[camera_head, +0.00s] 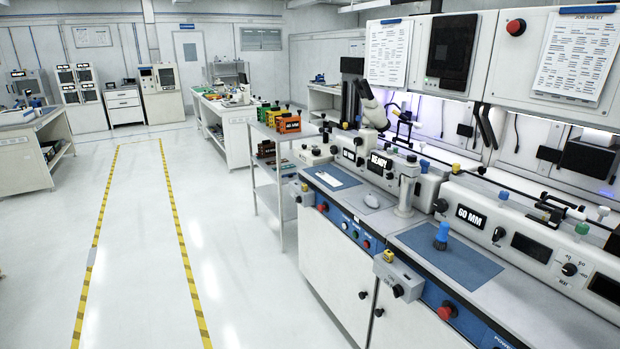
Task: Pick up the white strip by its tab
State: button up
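A small flat white piece (328,179) lies on the small blue mat (349,181) of the farther bench station. It may be the white strip, but it is too small to tell, and no tab can be made out. My gripper is not in view, so its place relative to the white piece does not show.
A nearer blue mat (455,262) holds a blue-topped bottle (441,237). A cart (268,170) stands beyond. The floor (145,235) at left is clear.

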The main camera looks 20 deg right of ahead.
aim_at(332, 181)
jog(key=i+j+z, duration=0.35)
jog(key=i, duration=0.4)
jog(key=i+j+z, duration=0.35)
jog(key=i+j, duration=0.35)
jog(key=i+j+z, duration=0.3)
jog(key=i+j, duration=0.35)
jog(key=j, duration=0.15)
